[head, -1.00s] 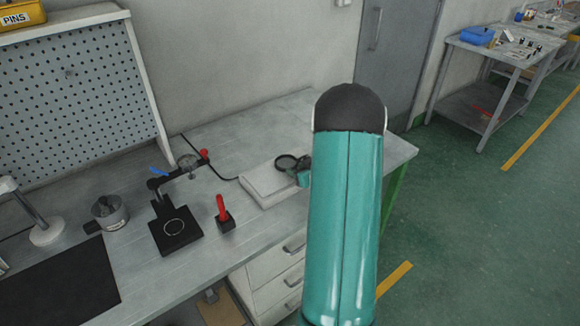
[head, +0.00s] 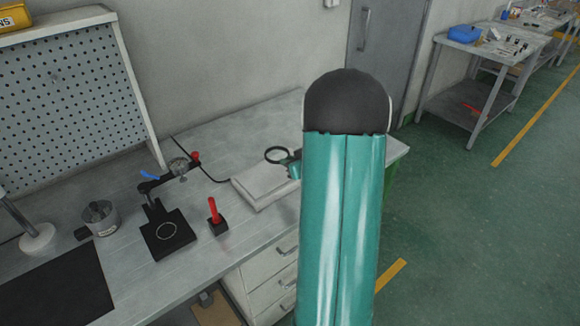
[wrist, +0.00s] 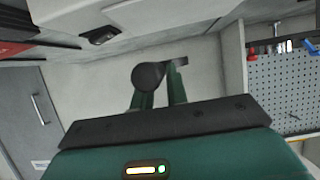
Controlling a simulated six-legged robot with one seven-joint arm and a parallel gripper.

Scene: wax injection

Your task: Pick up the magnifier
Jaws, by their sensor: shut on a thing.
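The magnifier (head: 276,155) has a dark round rim and shows in the head view just left of my arm, above the right part of the bench. My gripper (head: 294,167) is mostly hidden behind my arm there; a small teal part of it shows at the magnifier's handle end. In the wrist view the magnifier (wrist: 148,77) is a dark disc at the tips of my gripper (wrist: 160,92), whose fingers are shut on it. The grip on the handle is partly hidden.
A pale block (head: 265,186) lies on the bench (head: 130,215) below the magnifier. A black stand (head: 167,232), a red-handled tool (head: 213,211) and a metal pot (head: 101,217) stand to the left. A pegboard (head: 70,105) rises behind. A grey door (head: 375,60) is at the back.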

